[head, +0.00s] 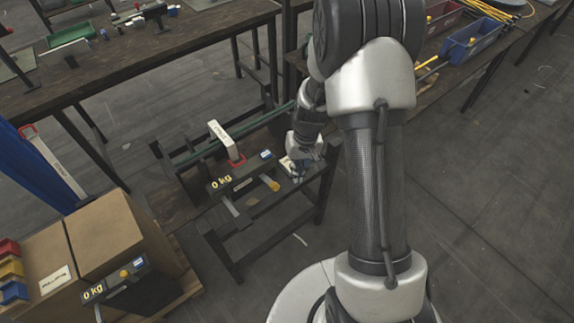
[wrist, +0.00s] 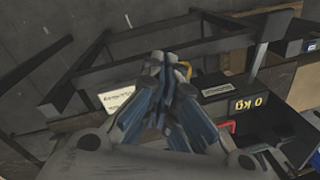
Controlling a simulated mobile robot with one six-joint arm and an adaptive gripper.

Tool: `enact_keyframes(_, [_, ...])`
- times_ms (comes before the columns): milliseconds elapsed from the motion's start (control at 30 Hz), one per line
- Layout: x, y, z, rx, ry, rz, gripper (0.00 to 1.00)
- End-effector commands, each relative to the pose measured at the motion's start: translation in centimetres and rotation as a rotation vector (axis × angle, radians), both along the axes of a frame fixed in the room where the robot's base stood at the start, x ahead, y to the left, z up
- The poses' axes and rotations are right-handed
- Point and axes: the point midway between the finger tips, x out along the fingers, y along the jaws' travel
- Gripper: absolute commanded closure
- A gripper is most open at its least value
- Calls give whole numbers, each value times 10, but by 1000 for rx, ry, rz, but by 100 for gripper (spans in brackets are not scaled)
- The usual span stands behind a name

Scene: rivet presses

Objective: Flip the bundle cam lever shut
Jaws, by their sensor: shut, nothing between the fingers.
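In the head view a white labelled bar (head: 225,140) stands tilted over the low bench, with a red bracket (head: 237,161) at its foot. I cannot tell for certain which part is the bundle cam lever. Long dark green rods (head: 250,123) lie behind the bar. My gripper (head: 301,168) is low over the right end of the bench, to the right of the bar and red bracket. In the wrist view my gripper's fingers (wrist: 165,62) are together and empty. A yellow part (wrist: 187,69) shows just beside the fingertips, partly hidden. Whether they touch it is unclear.
A dark box reading "0 kg" (head: 222,183) is left of my gripper; it also shows in the wrist view (wrist: 246,104). A pale label plate (wrist: 118,101) lies beside the fingers. Cardboard boxes (head: 104,235) stand at lower left. Right of my arm, the floor (head: 490,190) is clear.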

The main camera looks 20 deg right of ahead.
Motion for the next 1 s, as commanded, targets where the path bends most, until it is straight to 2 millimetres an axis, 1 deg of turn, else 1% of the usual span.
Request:
enact_keyframes(33, [-7,-4,6,0,-1,-2,100])
enact_keyframes(100, [-14,-7,11,0,-2,-2,100])
enact_keyframes(200, [-21,-10,15,0,-1,0,100])
enact_keyframes(300, [-24,-12,17,0,-1,0,100])
enact_keyframes(867, [-24,-12,17,-1,-2,1,100])
enact_keyframes(933, [-24,-10,24,-3,-8,4,100])
enact_keyframes(967, [-23,-9,29,-5,-14,6,100])
enact_keyframes(1000, [-23,-7,40,-7,-25,11,100])
